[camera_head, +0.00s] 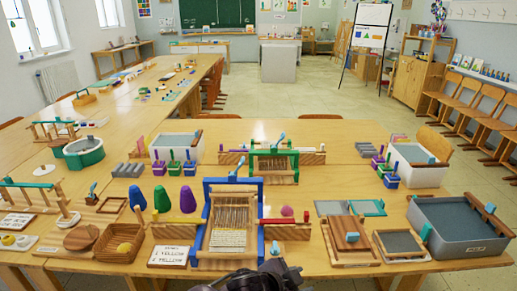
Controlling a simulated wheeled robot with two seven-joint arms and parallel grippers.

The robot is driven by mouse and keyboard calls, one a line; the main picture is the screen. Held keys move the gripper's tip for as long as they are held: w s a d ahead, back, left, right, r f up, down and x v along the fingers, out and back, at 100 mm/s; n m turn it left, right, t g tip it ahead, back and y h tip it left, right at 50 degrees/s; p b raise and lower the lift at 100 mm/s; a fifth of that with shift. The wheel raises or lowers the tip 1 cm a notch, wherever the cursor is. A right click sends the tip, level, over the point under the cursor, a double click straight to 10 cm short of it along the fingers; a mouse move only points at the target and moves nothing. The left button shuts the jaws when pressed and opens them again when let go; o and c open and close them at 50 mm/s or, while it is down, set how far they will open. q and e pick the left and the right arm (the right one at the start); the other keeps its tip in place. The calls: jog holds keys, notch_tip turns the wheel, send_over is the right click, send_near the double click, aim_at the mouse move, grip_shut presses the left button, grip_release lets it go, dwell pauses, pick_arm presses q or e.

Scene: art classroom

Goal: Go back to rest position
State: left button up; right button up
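Neither of my grippers shows clearly in the head view. A dark mechanical part of my own body (265,279) rises from the bottom edge in the middle, in front of the table's near edge. I cannot tell which part of me it is, and no fingers show on it. No arm comes in from the left or the right over the table. No held object is visible.
An easel (368,35) stands far back. Open floor lies behind the table.

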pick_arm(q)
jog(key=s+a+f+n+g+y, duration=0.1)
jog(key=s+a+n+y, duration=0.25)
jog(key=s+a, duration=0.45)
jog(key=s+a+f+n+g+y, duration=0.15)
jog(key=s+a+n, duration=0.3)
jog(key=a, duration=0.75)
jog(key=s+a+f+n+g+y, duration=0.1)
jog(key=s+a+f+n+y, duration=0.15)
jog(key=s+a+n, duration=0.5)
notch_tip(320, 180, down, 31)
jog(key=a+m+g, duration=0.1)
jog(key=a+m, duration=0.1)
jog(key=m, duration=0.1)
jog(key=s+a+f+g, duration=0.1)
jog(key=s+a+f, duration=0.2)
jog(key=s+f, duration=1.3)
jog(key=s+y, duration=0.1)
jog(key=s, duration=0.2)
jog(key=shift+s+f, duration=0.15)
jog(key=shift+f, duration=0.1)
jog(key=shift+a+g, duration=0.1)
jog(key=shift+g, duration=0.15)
